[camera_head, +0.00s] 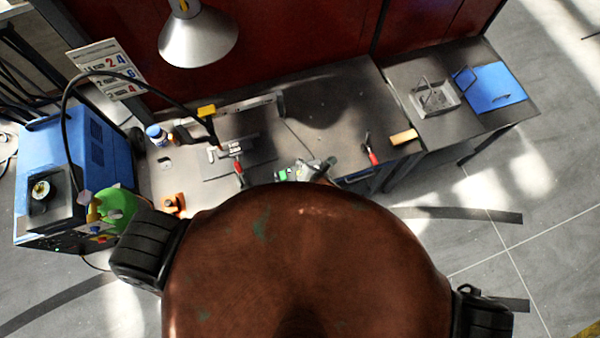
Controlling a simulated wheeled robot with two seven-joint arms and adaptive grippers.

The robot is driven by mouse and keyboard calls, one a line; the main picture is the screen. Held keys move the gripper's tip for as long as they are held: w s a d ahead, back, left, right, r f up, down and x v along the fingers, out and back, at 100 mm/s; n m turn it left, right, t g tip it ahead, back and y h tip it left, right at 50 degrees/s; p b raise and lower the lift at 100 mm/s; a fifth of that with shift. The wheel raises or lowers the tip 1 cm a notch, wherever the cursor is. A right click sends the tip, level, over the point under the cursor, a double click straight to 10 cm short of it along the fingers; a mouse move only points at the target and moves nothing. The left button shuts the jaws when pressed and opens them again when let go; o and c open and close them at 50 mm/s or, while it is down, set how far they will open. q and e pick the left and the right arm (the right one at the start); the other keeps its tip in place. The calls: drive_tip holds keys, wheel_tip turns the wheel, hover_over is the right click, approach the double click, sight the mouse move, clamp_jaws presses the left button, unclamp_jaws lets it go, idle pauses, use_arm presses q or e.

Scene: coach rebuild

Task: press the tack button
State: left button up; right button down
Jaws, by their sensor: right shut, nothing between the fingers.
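A small grey unit with a bright green patch (284,175) sits at the front edge of the workbench, just beyond my brown body. The green patch may be the tack button; it is too small to tell. My right gripper (326,167) shows as a small dark shape just right of this unit, partly hidden behind my body. It is shut and empty. Whether it touches the unit cannot be told. My left gripper is not in view.
The grey workbench (335,105) holds red-handled tools (373,157), a yellow block (403,137) and a metal tray (433,99). A blue machine (75,150) stands left, with a cable arching over the bench. A lamp (198,40) hangs above. Floor at right is clear.

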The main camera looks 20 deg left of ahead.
wheel_tip(320, 180, down, 6)
drive_tip(key=b, duration=0.5)
drive_tip(key=shift+b, duration=0.4)
drive_tip(key=shift+f, duration=0.4)
drive_tip(key=shift+f, duration=0.2)
idle(0.4)
drive_tip(key=shift+f, duration=0.25)
drive_tip(key=shift+f, duration=0.5)
idle(0.6)
idle(0.4)
drive_tip(key=shift+r+p, duration=0.9)
drive_tip(key=shift+p, duration=0.05)
